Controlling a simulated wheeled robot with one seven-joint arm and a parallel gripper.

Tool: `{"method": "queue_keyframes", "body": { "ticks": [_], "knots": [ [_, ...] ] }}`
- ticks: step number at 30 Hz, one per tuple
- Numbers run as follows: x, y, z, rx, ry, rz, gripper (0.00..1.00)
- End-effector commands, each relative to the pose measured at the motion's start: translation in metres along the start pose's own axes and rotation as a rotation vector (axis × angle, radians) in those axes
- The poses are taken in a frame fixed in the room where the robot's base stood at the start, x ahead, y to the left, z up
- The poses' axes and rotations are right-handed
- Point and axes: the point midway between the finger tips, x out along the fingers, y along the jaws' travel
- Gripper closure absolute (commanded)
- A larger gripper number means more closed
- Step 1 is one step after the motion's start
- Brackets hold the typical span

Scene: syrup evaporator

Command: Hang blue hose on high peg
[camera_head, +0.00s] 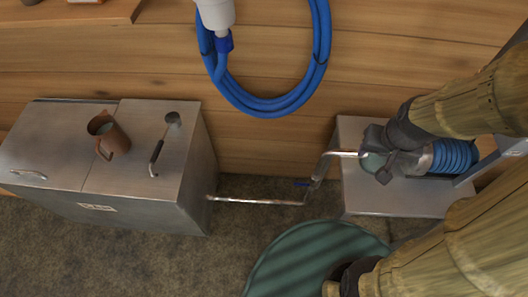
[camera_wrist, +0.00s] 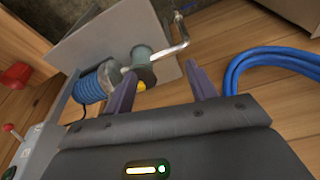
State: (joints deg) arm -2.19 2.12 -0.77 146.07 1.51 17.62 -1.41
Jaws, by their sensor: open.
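The blue hose (camera_head: 270,102) hangs in a looped coil against the wooden wall at the top middle of the head view. Its upper part is cut off by the frame, and whatever holds it up is out of view. Part of its loop shows at the right of the wrist view (camera_wrist: 275,62). My gripper (camera_wrist: 160,84) is open with nothing between its fingers. I cannot make out the high peg.
A blue ribbed cylinder (camera_head: 452,156) and a grey-green cylinder (camera_wrist: 143,66) with a bent metal pipe sit by the metal box (camera_head: 360,195). A steel evaporator (camera_head: 80,165) with a brown jug (camera_head: 112,138) stands left. A green round lid (camera_head: 315,262) is below. A white fitting (camera_head: 215,14) is beside the hose.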

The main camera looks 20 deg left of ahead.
Motion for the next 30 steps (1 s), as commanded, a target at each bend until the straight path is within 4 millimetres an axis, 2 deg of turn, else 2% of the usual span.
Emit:
{"method": "queue_keyframes", "body": {
  "ticks": [5, 9, 15, 24, 30],
  "knots": [
    [0.048, -0.034, -0.024, -0.094, 0.042, -0.026, 0.44],
    [0.096, -0.068, -0.043, -0.194, 0.101, -0.017, 0.44],
    [0.163, -0.111, -0.059, -0.358, 0.199, 0.060, 0.44],
    [0.249, -0.168, -0.062, -0.683, 0.399, 0.276, 0.44],
    [0.287, -0.203, -0.056, -0.943, 0.582, 0.469, 0.44]
  ]
}}
